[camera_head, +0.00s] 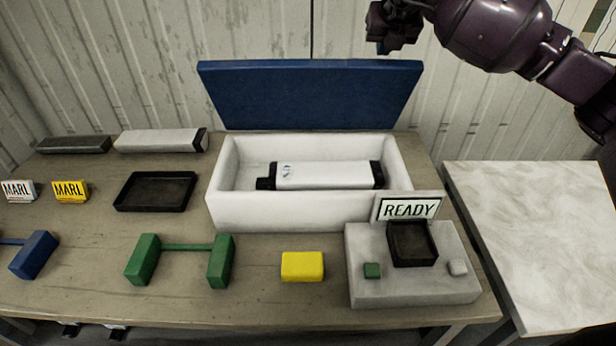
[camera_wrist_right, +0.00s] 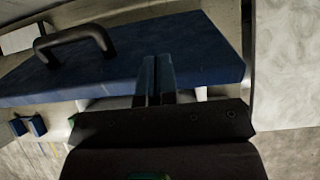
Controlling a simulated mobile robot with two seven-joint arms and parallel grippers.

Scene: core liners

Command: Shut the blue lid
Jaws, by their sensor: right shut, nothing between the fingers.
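The blue lid (camera_head: 310,95) stands raised, tilted up along the back edge of the white box (camera_head: 300,209). The box is open and holds a white core liner (camera_head: 325,175) with black ends. My right gripper (camera_head: 379,40) is shut and empty, above and behind the raised lid near its right half. In the right wrist view the shut fingers (camera_wrist_right: 157,62) overlap the blue lid (camera_wrist_right: 205,55); I cannot tell whether they touch it. A dark handle (camera_wrist_right: 75,40) shows on the lid there. My left gripper is in neither view.
A grey block with a READY sign (camera_head: 408,208) stands before the box's right corner. A yellow block (camera_head: 302,266), a green rack (camera_head: 146,259) and a black tray (camera_head: 155,191) lie around it. A corrugated wall is behind; a pale table (camera_head: 540,230) stands right.

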